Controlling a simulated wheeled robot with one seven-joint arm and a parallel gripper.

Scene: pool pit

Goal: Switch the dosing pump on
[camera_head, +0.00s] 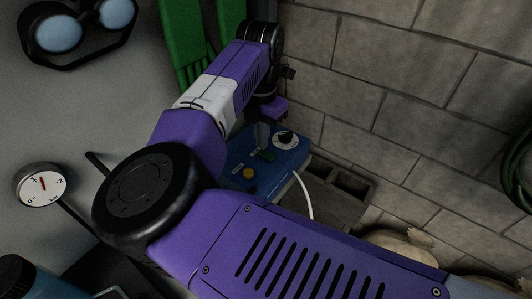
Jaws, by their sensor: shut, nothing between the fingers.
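The dosing pump (290,168) is a blue box at the centre of the head view, with a white cable running down from its right side. Its top face carries a dark knob on a white dial (285,139), a yellow round button (248,173) and small dark green patches, one of which may be a switch; I cannot read its position. My arm hides the pump's left and lower parts. My gripper (262,136) is shut and empty, pointing down over the pump's far part, left of the dial. I cannot tell whether its tips touch the pump.
A hollow concrete block (345,187) is beside the pump, near a block wall (420,85). Green gloves (185,45) and goggles (85,28) are at upper left. A round gauge (42,185) is at left. Pale sacks (400,247) lie at lower right; a green hose (518,170) hangs at right.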

